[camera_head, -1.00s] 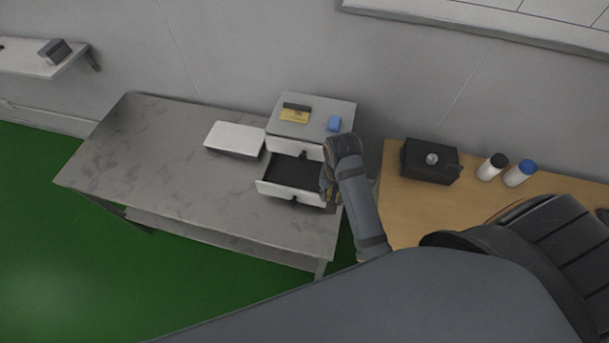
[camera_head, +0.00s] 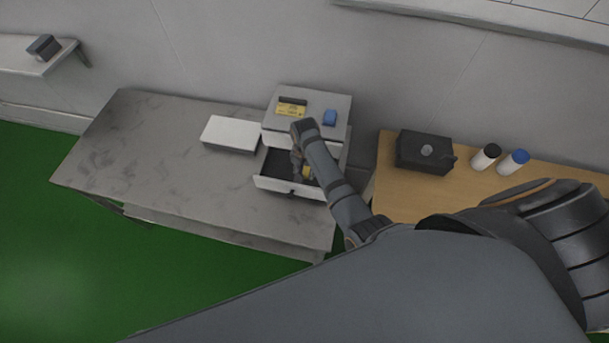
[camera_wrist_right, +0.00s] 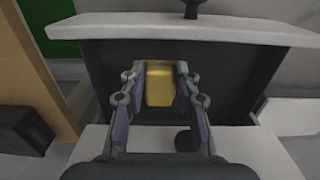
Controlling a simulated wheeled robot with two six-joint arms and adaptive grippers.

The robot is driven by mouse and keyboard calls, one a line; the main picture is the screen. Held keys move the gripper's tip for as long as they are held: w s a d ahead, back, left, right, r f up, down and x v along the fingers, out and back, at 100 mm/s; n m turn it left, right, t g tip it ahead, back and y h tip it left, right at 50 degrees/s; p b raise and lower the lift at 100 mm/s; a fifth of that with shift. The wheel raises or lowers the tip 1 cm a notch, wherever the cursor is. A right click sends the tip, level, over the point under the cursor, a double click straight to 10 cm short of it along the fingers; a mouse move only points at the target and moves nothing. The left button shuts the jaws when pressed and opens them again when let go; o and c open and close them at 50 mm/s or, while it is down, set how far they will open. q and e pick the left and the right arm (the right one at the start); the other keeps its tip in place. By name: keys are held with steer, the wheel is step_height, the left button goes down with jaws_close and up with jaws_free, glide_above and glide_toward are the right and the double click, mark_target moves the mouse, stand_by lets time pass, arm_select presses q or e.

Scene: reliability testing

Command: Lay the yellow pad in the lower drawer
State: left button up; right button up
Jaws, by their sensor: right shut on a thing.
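The yellow pad (camera_wrist_right: 160,84) is between the two fingers of my right gripper (camera_wrist_right: 156,72) in the right wrist view. In the head view a bit of yellow shows at my right gripper (camera_head: 303,173), which is over the open lower drawer. The lower drawer (camera_head: 288,188) is pulled out of the small cabinet (camera_head: 336,102), with a white front and a dark inside. In the wrist view its dark floor (camera_wrist_right: 235,75) lies behind the pad; I cannot tell whether the pad touches it. The arm hides part of the drawer. My left gripper is not in view.
On the cabinet top lie a yellow-and-black item (camera_head: 291,108) and a blue block (camera_head: 329,117). A white flat box (camera_head: 232,132) is left of the cabinet on the grey table (camera_head: 150,150). A black box (camera_head: 424,150) and two bottles stand on the wooden table (camera_head: 395,200).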

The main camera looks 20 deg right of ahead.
mark_target(305, 173)
step_height(305, 173, down, 3)
steer(key=shift+w+r, duration=0.1)
steer(key=shift+f, duration=0.3)
steer(key=shift+f, duration=0.15)
steer(key=o, duration=1)
steer(key=shift+o, duration=0.2)
steer(key=shift+r, duration=0.6)
step_height(305, 173, up, 11)
steer(key=shift+b, duration=0.35)
